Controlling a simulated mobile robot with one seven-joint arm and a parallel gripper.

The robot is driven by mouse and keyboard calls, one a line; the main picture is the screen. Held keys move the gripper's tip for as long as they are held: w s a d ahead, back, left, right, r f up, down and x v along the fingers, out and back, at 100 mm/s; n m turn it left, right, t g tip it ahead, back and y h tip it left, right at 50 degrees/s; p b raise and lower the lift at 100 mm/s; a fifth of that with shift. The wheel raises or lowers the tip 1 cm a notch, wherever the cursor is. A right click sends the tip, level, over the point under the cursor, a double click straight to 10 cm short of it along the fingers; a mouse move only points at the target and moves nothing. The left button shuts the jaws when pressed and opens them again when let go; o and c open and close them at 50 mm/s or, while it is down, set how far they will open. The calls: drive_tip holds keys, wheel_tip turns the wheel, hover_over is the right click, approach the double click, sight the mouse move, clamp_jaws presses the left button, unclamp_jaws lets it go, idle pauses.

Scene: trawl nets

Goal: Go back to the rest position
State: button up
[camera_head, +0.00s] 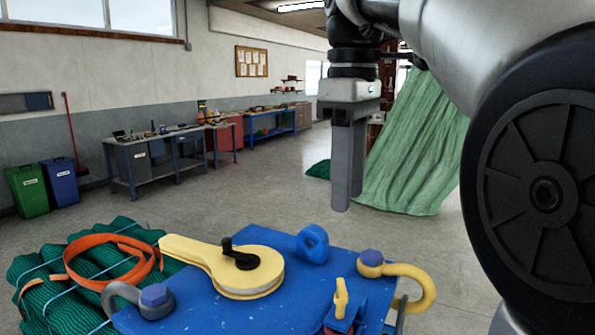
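My gripper (347,203) hangs from the arm at the upper middle right, fingers pointing down. It is above and beyond the blue table (213,312) in the picture. Its two grey fingers overlap from this side, so the gap between them does not show. No held object is visible. My arm fills the upper right and right side of the view.
Green netting (60,270) with an orange strap (85,240) lies left. A green net (415,150) hangs behind. Open floor lies between.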

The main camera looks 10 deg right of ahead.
drive_tip(key=shift+r, duration=0.2)
drive_tip(key=s+f+m+t, duration=0.2)
drive_tip(key=s+f+m, duration=0.3)
drive_tip(key=f, duration=0.5)
drive_tip(key=s+f+m+t, duration=0.3)
drive_tip(key=s+f+m, duration=0.2)
drive_tip(key=f, duration=0.5)
drive_tip(key=shift+s+d+f+m+t+p, duration=0.2)
drive_tip(key=shift+s+f+m+t+p, duration=0.15)
drive_tip(key=shift+s, duration=0.55)
